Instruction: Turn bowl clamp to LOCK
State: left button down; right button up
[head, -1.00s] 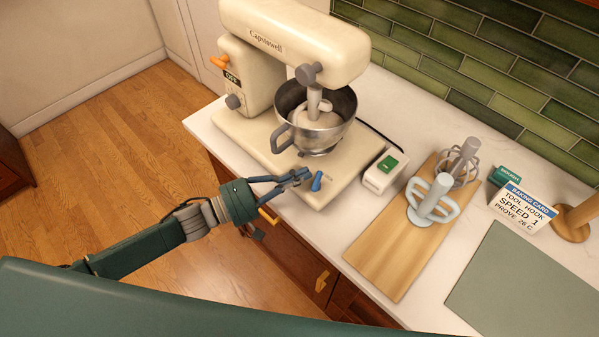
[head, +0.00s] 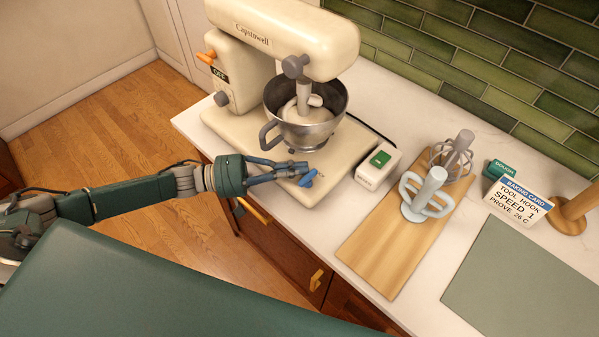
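The bowl clamp appears to be the small blue lever (head: 308,179) at the front of the mixer's cream base (head: 345,170). It stands tilted up to the right; its markings are too small to read. My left gripper (head: 303,168) is right at the lever, coming from the left, its two fingers reaching over the front of the base. The fingertips look close together beside the lever; whether they touch it or hold it I cannot tell. The steel bowl (head: 325,133) sits on the mixer (head: 290,35) with a tool inside. My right gripper is out of view.
A wooden board (head: 385,245) holds a beater (head: 428,193) and a whisk (head: 456,152). A baking card (head: 517,203) and a grey-green mat (head: 525,285) lie farther right. Drawers are below the counter edge.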

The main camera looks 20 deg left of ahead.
pick_arm(q)
jog(key=shift+d, duration=0.1)
jog(key=v, duration=1.2)
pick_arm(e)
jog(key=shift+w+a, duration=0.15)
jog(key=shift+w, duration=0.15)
